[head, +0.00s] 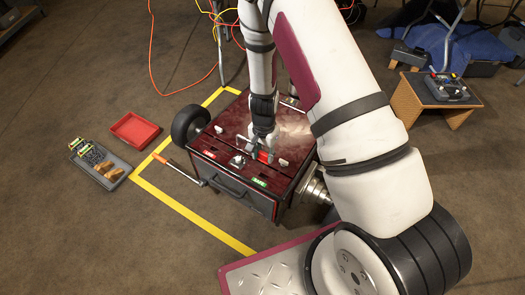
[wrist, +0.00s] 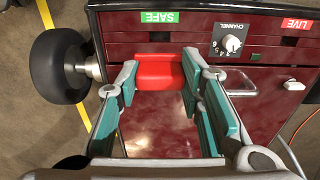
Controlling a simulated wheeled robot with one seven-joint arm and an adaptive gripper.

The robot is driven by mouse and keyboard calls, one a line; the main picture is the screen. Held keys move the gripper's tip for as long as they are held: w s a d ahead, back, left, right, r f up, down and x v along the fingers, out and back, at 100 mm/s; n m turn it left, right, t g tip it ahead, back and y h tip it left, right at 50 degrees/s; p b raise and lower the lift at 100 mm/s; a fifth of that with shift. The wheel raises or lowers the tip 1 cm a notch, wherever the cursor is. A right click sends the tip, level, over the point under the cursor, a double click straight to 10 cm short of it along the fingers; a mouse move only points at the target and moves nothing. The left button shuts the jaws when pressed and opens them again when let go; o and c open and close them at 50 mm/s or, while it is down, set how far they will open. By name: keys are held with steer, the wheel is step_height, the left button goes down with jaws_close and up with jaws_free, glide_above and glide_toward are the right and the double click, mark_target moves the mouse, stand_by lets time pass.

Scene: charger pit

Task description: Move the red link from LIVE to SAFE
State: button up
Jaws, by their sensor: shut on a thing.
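The red link (wrist: 160,70) is between the fingertips of my gripper (wrist: 160,78) in the wrist view, and the fingers are shut on it. It is in line with the green SAFE label (wrist: 160,17) and away from the red LIVE label (wrist: 297,25). In the head view my gripper (head: 262,148) points down over the dark red charger top (head: 295,125), with the red link (head: 264,157) at its tips. The SAFE label (head: 259,182) is near the front right corner and the LIVE label (head: 210,154) at the front left. I cannot tell whether the link touches the panel.
The CHANNEL knob (wrist: 232,43) is between the labels. A white switch (wrist: 293,86) stands up nearby. A crank (head: 187,173) sticks out at the front. A red tray (head: 135,130) and a grey tray (head: 117,180) with parts lie left. Yellow tape (head: 185,210) marks the floor.

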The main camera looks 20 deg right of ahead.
steer(key=shift+f+b, duration=3.15)
steer(key=shift+f, duration=1.15)
steer(key=shift+f+b, duration=1.15)
steer(key=shift+f, duration=0.25)
steer(key=o, duration=1.2)
steer(key=shift+o, duration=0.2)
steer(key=shift+r, duration=0.1)
step_height(320, 180, up, 12)
steer(key=shift+f, duration=0.1)
